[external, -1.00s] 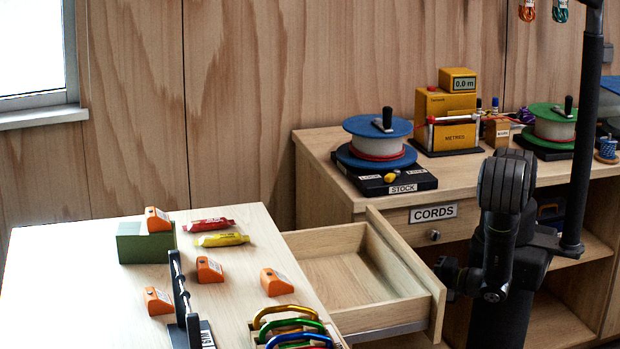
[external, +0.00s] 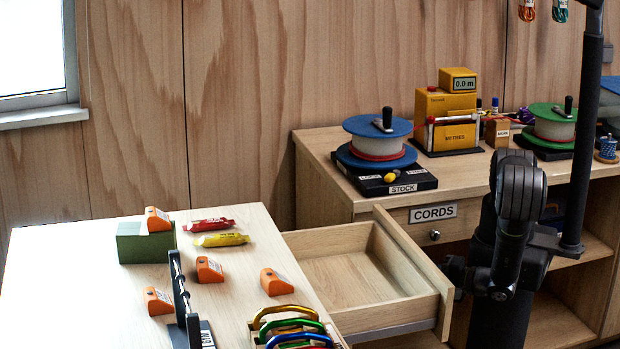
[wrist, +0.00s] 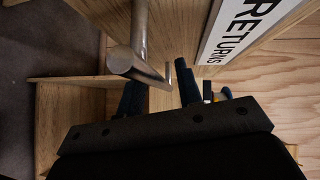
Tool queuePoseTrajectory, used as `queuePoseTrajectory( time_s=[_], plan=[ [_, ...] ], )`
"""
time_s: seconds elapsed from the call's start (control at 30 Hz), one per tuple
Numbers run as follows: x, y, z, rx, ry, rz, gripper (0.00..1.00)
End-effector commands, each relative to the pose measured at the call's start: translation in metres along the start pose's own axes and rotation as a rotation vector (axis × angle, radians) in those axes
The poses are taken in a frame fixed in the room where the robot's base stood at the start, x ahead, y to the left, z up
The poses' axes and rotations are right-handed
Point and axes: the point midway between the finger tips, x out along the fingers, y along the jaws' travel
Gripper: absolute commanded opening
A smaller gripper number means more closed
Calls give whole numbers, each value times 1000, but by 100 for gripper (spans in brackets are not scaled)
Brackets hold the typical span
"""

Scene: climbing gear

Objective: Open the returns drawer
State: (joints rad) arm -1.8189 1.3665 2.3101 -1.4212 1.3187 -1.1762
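The returns drawer (external: 368,275) stands well out of its cabinet in the external view. It is empty inside, and its front faces right, toward my gripper. In the wrist view, the white RETURNS label (wrist: 245,28) is on the drawer front, beside a grey metal bar handle (wrist: 148,68). My gripper (wrist: 158,84) has its dark fingers on either side of the handle and appears shut on it; the exact contact is partly hidden. In the external view, my gripper (external: 458,275) is at the drawer front, its fingers partly hidden.
A worktop (external: 110,310) with orange blocks, tubes and coloured carabiners is left of the drawer. A closed drawer labelled CORDS (external: 433,213) lies behind it, under a counter with a blue-flanged spool (external: 376,140) and a yellow meter (external: 450,115).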

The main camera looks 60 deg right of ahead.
Motion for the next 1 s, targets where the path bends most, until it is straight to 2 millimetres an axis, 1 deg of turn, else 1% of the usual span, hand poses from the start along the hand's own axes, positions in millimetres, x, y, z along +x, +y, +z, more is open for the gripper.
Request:
queuePoseTrajectory(
  time_s=[0.2, 0.37, 0.67, 1.0],
  plan=[
    [-1, 0, 0, 0, 0, -1, 32],
    [-8, -1, 1, 0, -3, -3, 32],
    [-34, 0, 1, 1, -5, -1, 32],
    [-71, -1, 1, 2, -5, -2, 32]
  ],
)
